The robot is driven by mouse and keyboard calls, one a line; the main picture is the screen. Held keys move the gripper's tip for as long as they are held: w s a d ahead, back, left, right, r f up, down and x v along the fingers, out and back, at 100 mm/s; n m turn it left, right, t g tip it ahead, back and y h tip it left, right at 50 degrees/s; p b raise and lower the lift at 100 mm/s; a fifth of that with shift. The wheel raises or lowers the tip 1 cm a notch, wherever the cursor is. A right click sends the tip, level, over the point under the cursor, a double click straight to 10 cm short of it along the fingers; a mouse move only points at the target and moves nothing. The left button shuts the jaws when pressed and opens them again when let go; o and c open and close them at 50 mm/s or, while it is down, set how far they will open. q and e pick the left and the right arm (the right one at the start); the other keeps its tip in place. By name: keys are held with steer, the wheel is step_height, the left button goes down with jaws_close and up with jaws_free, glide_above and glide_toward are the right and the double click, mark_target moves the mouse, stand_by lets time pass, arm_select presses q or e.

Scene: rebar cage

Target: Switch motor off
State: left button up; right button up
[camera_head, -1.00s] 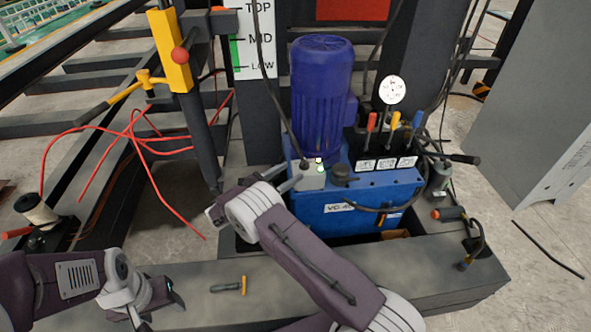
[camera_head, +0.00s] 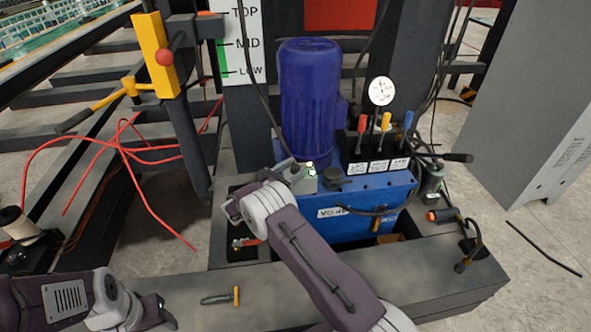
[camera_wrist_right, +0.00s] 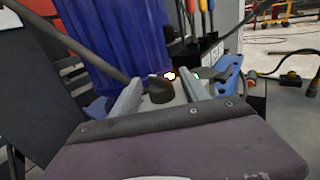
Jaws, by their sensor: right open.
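The blue motor (camera_head: 308,100) stands upright on the blue power unit (camera_head: 395,195). A small grey switch box (camera_head: 304,185) sits at its foot, with a pale light and a green light lit. My right gripper (camera_head: 288,170) is at the box's left side. In the right wrist view, its fingers (camera_wrist_right: 163,84) are open, one on each side of a dark round knob (camera_wrist_right: 160,92) on the box. Whether they touch the knob I cannot tell. My left gripper (camera_head: 160,318) is low at the left, away from the unit, its jaws unclear.
Red, yellow and blue levers (camera_head: 384,124) and a round gauge (camera_head: 382,91) stand right of the motor. A dark hose crosses the unit's front. A yellow-and-grey tool (camera_head: 222,298) lies on the front ledge. A grey cabinet (camera_head: 535,100) stands at the right.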

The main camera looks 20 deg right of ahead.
steer(key=shift+c, duration=0.3)
jaws_close()
steer(key=shift+r+n+t+p, duration=0.15)
steer(key=shift+n+t+p, duration=0.2)
steer(key=shift+p, duration=0.3)
steer(key=n+t+y+p, duration=0.3)
steer(key=t+p, duration=0.1)
steer(key=p, duration=0.1)
steer(key=shift+s+n+t, duration=0.15)
steer(key=shift+n+t, duration=0.1)
steer(key=n+t+y+p, duration=0.2)
steer(key=y, duration=0.1)
steer(key=shift+t, duration=0.3)
steer(key=shift+f+n+t+y+p, duration=0.2)
steer(key=shift+n+t+y+p, duration=0.5)
steer(key=shift+n+y, duration=0.75)
steer(key=shift+t+y, duration=0.3)
steer(key=shift+y, duration=0.35)
steer(key=shift+o, duration=0.3)
jaws_free()
